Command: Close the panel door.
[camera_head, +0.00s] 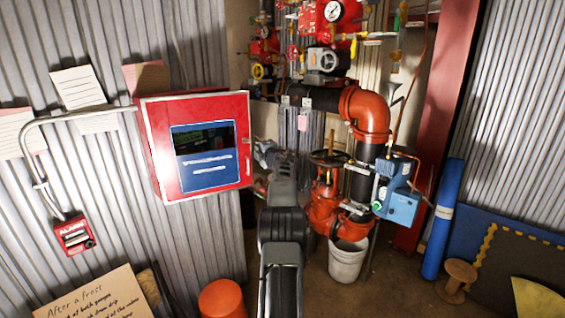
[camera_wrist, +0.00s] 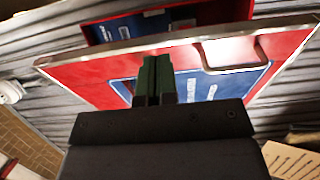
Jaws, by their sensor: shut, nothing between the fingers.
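The red panel door (camera_head: 159,150) with its dark-and-blue window faces me at the left in the head view. In the wrist view the red door (camera_wrist: 95,75) has a pale metal edge and a pale handle (camera_wrist: 235,55). Red and blue surfaces show beyond that edge, so the door appears to stand ajar; the exact angle is unclear. My gripper (camera_head: 265,153) is just right of the door's free edge. In the wrist view its dark green fingers (camera_wrist: 155,78) are together and empty, overlapping the door in the picture; contact cannot be told.
Orange and black pipework (camera_head: 367,115) with a blue box (camera_head: 400,195) stands right of my arm. A white bucket (camera_head: 347,260) is below it. A red alarm box (camera_head: 74,235) hangs on the left wall. An orange container (camera_head: 222,298) stands on the floor below the panel.

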